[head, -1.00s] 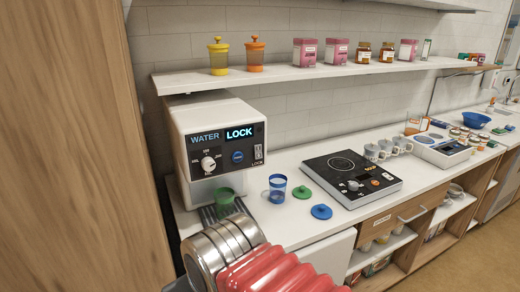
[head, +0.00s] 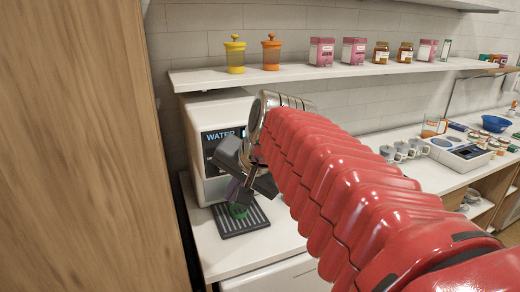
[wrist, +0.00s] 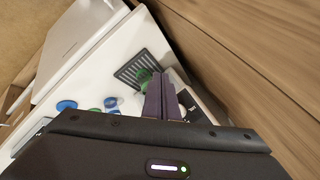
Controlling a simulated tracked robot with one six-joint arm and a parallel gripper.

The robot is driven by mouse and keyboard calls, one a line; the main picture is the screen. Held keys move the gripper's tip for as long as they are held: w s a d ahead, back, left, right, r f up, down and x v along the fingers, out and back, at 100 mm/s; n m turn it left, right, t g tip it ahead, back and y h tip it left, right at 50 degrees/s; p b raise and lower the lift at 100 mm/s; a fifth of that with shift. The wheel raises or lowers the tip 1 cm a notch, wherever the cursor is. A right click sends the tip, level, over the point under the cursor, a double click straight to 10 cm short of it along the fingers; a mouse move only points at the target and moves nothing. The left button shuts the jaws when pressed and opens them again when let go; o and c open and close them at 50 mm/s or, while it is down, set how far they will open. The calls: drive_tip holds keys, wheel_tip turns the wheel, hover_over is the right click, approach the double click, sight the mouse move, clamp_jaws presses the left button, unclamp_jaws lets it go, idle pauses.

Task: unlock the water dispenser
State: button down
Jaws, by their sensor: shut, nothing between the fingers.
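The white water dispenser (head: 196,135) stands at the left of the counter in the head view. Its dark panel (head: 208,140) still shows "WATER"; my arm hides the rest, including the lock display and lock control. My gripper (head: 238,196) is shut and empty, in front of the dispenser and above its drip tray (head: 255,222). Whether it touches the dispenser I cannot tell. A green cup (head: 238,211) is on the tray, partly behind the fingers. The wrist view shows the purple fingers (wrist: 163,90) together, beside the dark panel (wrist: 188,103), with the tray (wrist: 150,58) beyond.
A wooden panel (head: 75,150) closes off the left side. A shelf (head: 300,76) with jars and boxes runs above the dispenser. In the wrist view, a blue lid (wrist: 67,105), a green lid (wrist: 95,112) and a blue cup (wrist: 111,102) are on the counter.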

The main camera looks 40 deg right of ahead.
drive_tip(key=w+d+r+m+t, duration=0.1)
drive_tip(key=d+r+m, duration=0.2)
drive_tip(key=d, duration=0.3)
drive_tip(key=w+d+r+m, duration=0.2)
drive_tip(key=d+r+m, duration=0.1)
drive_tip(key=d, duration=0.2)
drive_tip(key=s+d+r+m+h, duration=0.2)
drive_tip(key=s+d+m, duration=0.1)
drive_tip(key=s+d, duration=0.2)
drive_tip(key=shift+d+r+t, duration=0.25)
drive_tip(key=shift+d+t, duration=0.15)
drive_tip(key=shift+d, duration=0.2)
drive_tip(key=shift+s, duration=0.15)
drive_tip(key=shift+f, duration=0.1)
